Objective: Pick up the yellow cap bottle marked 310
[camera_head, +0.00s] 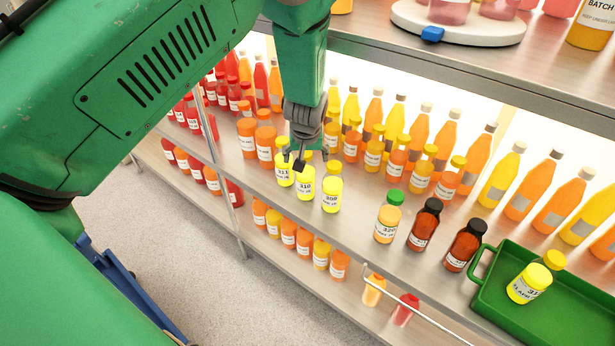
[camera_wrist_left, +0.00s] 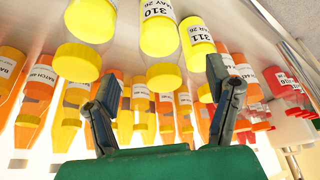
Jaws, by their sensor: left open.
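The yellow cap bottle marked 310 (camera_head: 305,184) stands upright on the shelf, between a similar bottle marked 311 (camera_head: 284,174) and one marked 309 (camera_head: 331,198). My left gripper (camera_head: 294,162) is open and empty at the caps of 310 and 311, partly covering them. In the left wrist view, which is upside down, bottle 310 (camera_wrist_left: 160,34) shows at the top, beyond and between the spread fingers of my left gripper (camera_wrist_left: 160,78). Bottle 311 (camera_wrist_left: 196,40) is to its right there. I cannot tell whether a finger touches a cap. My right gripper is not in view.
A green tray (camera_head: 482,302) at the right holds another yellow cap bottle (camera_head: 530,284). Brown bottles (camera_head: 424,225) and a green cap bottle (camera_head: 387,222) stand right of the yellow group. Taller orange and yellow bottles line the back. An upper shelf edge (camera_head: 450,62) runs above.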

